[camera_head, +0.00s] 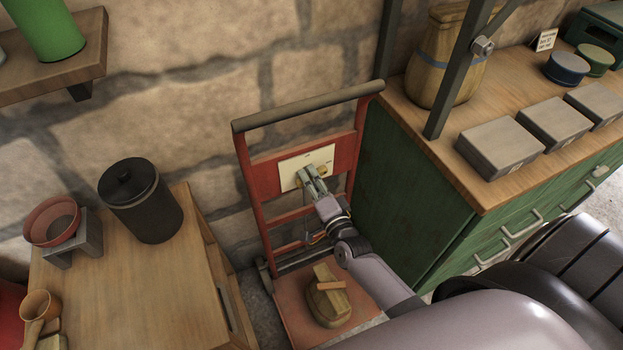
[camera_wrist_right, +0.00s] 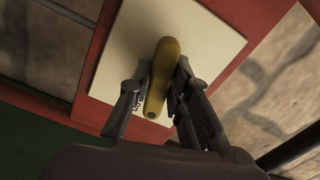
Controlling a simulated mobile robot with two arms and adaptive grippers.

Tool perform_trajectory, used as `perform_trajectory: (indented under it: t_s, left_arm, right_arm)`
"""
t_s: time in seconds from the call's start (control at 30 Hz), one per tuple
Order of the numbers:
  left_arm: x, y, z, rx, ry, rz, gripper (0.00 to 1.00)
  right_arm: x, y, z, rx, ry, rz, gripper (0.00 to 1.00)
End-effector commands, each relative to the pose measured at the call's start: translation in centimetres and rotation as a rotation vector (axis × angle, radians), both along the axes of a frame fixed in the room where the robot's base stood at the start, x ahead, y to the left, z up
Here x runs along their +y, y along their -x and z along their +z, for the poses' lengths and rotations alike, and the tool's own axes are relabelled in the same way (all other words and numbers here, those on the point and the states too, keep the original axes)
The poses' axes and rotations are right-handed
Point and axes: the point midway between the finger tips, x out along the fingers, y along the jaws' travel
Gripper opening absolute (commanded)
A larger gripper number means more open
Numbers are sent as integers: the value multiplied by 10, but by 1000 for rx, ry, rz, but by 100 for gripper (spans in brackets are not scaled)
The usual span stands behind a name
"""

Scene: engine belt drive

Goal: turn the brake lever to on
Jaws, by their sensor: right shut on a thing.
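The brake lever is a yellow handle (camera_wrist_right: 161,80) on a cream plate (camera_head: 294,170), fixed to the red upright frame of a cart (camera_head: 262,172). In the right wrist view the lever stands between the two fingers, which close on it from both sides. My right gripper (camera_head: 311,181) reaches the plate from the lower right in the head view and hides part of the lever there. A small bit of marking shows on the plate (camera_wrist_right: 200,92) but I cannot read it. My left gripper is not in view.
A wooden table (camera_head: 120,290) with a black canister (camera_head: 141,200) stands at left. A green cabinet (camera_head: 400,190) with grey blocks (camera_head: 500,148) on top stands close at right. A sack (camera_head: 327,303) lies on the cart's base. A stone wall is behind.

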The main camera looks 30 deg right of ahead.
Motion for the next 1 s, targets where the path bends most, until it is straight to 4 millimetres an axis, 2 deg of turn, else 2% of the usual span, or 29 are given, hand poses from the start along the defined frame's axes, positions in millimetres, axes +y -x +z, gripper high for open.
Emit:
perform_trajectory:
  t_s: [0.4, 1.0]
  left_arm:
    - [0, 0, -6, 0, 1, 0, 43]
    - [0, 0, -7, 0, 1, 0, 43]
  right_arm:
    - [0, 0, 0, -13, -249, 0, 0]
    - [0, 0, 0, -16, -309, -1, 0]
